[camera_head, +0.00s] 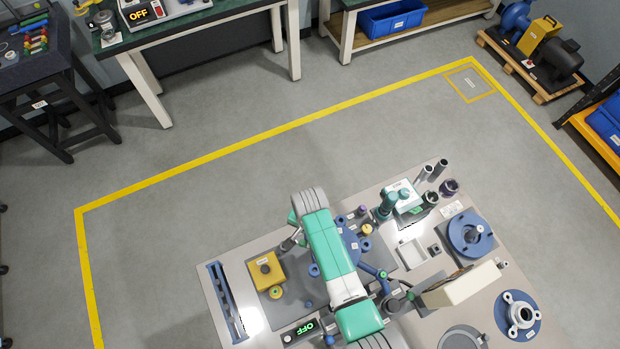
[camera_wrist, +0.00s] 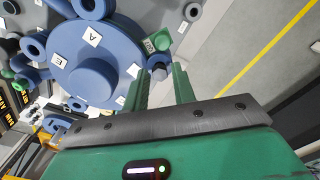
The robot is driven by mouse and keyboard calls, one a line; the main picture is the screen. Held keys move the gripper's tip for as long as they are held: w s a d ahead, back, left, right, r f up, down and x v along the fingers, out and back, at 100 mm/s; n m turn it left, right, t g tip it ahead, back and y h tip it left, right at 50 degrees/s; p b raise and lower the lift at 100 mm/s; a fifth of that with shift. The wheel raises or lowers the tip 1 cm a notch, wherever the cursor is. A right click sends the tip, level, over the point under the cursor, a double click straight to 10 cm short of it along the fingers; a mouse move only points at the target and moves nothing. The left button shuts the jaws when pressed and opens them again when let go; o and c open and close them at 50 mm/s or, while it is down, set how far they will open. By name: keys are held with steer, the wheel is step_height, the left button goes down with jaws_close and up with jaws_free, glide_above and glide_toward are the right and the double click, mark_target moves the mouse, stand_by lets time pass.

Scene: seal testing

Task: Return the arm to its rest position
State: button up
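My gripper (camera_wrist: 161,82) shows in the wrist view as two green fingers standing apart, with nothing clearly held between them. Beyond the fingertips is a large blue round part (camera_wrist: 62,72) with tags "A" and "E". A small dark bolt-like piece (camera_wrist: 158,73) and a green tagged piece (camera_wrist: 160,41) sit at its edge; I cannot tell how far they are from the fingers. In the head view my green and white arm (camera_head: 330,250) reaches over the workbench (camera_head: 222,300). My fingertips cannot be made out there.
The bench is crowded: a yellow box (camera_head: 265,270), a blue rail (camera_head: 226,302), a cream panel (camera_head: 460,285), blue flanges (camera_head: 470,235) and upright cylinders (camera_head: 438,170). Open grey floor (camera_head: 230,210) inside yellow lines lies beyond the bench.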

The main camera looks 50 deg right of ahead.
steer(key=shift+f+b, duration=0.35)
steer(key=shift+f, duration=0.1)
stand_by(0.5)
steer(key=shift+r, duration=0.15)
stand_by(0.3)
steer(key=shift+c, duration=0.3)
jaws_close()
